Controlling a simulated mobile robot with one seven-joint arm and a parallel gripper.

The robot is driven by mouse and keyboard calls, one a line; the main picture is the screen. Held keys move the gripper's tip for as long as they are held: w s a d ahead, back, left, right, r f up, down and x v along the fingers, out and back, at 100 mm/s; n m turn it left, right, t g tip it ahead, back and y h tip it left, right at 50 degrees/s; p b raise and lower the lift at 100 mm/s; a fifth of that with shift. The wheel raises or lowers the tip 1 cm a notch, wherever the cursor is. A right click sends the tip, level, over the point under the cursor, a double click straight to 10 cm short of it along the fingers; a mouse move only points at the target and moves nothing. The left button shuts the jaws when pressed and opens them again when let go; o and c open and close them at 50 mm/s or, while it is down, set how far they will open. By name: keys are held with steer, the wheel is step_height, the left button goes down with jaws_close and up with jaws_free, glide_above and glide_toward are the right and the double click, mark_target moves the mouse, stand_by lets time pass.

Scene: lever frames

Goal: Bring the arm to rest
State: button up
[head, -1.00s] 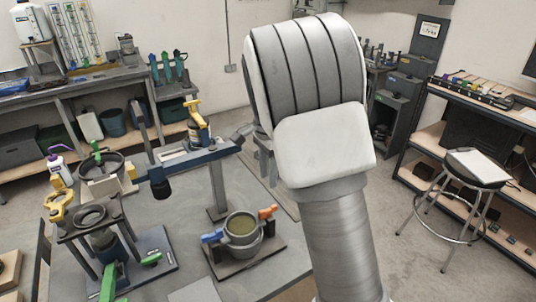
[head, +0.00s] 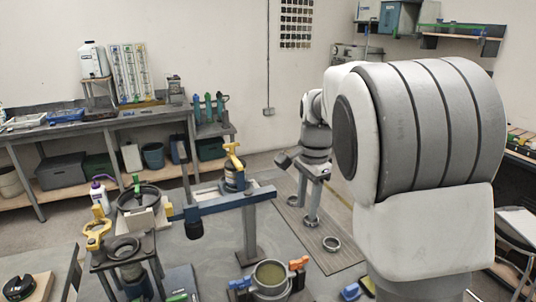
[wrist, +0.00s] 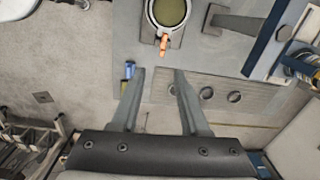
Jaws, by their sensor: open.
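My arm fills the right of the head view, with its big ribbed joint near the camera. Beyond it, my gripper (head: 305,207) points down over a grey mat (head: 338,262) on the floor side of the bench. In the wrist view my gripper (wrist: 158,72) shows two grey fingers well apart, with nothing held between them. Part of the arm is hidden behind its own large joint in the head view.
A pot with blue and orange handles (head: 270,278) stands near the gripper; it also shows in the wrist view (wrist: 168,12). A blue beam fixture (head: 228,203) stands left of the gripper. A workbench (head: 90,125) runs along the back wall.

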steer(key=s+r+n+t, duration=0.2)
steer(key=s+n, duration=0.4)
steer(key=s, duration=0.6)
steer(key=s+r+n+t, duration=0.2)
steer(key=s+n, duration=0.5)
steer(key=s, duration=0.6)
steer(key=shift+t, duration=0.6)
steer(key=shift+s+a, duration=0.1)
